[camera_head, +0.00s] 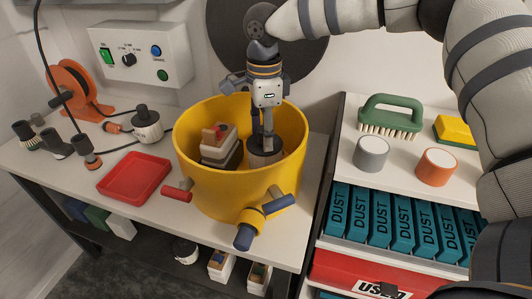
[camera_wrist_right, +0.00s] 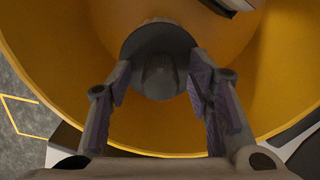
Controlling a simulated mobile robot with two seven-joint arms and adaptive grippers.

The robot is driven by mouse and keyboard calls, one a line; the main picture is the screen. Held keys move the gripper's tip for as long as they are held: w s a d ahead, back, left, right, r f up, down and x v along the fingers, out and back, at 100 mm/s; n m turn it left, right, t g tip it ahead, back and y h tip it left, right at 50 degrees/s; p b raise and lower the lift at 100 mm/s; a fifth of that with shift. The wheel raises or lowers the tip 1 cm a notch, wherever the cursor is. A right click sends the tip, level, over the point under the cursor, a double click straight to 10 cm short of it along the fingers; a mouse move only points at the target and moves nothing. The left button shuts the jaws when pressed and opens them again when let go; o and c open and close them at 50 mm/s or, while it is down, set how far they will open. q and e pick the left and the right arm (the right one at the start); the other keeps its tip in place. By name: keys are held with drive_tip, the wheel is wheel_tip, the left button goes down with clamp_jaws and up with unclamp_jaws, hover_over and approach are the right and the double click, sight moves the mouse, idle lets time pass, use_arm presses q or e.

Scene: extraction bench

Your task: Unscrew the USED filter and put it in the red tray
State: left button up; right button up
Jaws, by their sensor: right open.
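The yellow drum (camera_head: 240,191) stands open on the bench. My right gripper (camera_head: 262,138) points down into the drum, right over this filter. In the right wrist view the gripper (camera_wrist_right: 160,88) is open, with one finger on each side of the filter's central knob (camera_wrist_right: 159,77); I cannot tell if they touch it. The red tray (camera_head: 134,178) lies empty on the bench, left of the drum. My left gripper is not in view.
A pale stacked block with a red part (camera_head: 219,146) sits inside the drum, left of my gripper. The right shelf holds a grey cylinder (camera_head: 371,154), an orange cylinder (camera_head: 437,167) and a green brush (camera_head: 391,116).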

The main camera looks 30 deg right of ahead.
drive_tip(key=m, duration=1.5)
clamp_jaws()
drive_tip(key=n, duration=0.3)
drive_tip(key=shift+f, duration=0.2)
drive_tip(key=n, duration=0.2)
drive_tip(key=shift+n+b, duration=0.3)
drive_tip(key=shift+n, duration=0.1)
drive_tip(key=n, duration=0.8)
drive_tip(key=shift+r, duration=0.1)
drive_tip(key=n, duration=0.3)
drive_tip(key=shift+b, duration=0.35)
drive_tip(key=n, duration=1.1)
drive_tip(key=shift+r, duration=0.15)
unclamp_jaws()
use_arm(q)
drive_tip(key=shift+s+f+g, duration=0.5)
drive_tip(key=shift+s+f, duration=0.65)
